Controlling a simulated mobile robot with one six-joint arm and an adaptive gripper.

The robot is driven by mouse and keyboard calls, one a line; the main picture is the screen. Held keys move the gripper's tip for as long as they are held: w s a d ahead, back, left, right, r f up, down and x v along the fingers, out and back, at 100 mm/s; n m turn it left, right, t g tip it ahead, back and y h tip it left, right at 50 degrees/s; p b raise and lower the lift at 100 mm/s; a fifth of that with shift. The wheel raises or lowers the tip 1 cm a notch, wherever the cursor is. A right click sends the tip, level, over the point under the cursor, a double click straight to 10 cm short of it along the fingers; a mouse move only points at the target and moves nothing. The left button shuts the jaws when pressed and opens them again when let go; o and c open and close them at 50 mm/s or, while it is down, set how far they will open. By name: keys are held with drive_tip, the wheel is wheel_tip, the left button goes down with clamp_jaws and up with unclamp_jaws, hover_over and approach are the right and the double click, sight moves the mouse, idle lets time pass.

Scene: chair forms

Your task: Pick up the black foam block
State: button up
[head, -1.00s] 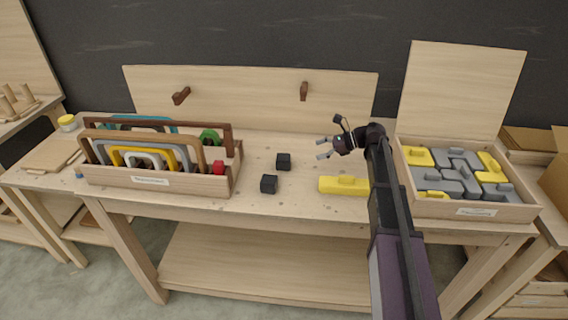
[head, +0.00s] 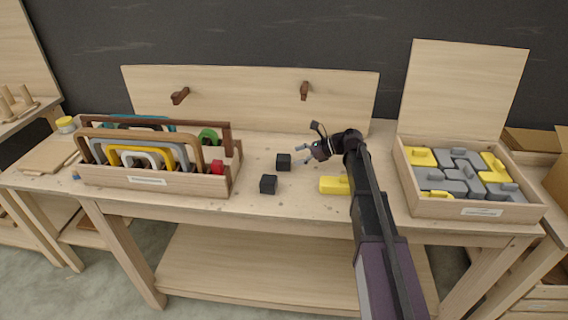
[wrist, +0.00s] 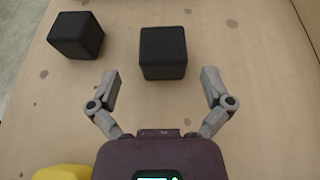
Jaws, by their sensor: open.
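Two black blocks lie apart on the workbench. One black block (head: 283,161) is farther back, and the other black block (head: 268,184) is nearer the front edge. In the wrist view one black block (wrist: 163,53) lies just ahead of my gripper, centred between the fingers, and the other black block (wrist: 76,36) lies to the upper left. I cannot tell by look which is foam. My gripper (head: 302,153) is open and empty, just right of the back block. The fingers (wrist: 160,82) are spread and seem not to touch either block.
A yellow block (head: 335,185) lies on the workbench (head: 245,205) near my arm. A wooden rack (head: 150,181) of coloured arches stands left. An open wooden box (head: 480,209) of grey and yellow pieces stands right. A back panel with two brown pegs rises behind.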

sight(283, 159)
drive_tip(key=shift+b+x, duration=1.05)
drive_tip(key=shift+x, duration=1.5)
drive_tip(key=shift+w, duration=0.15)
drive_tip(key=c, duration=0.7)
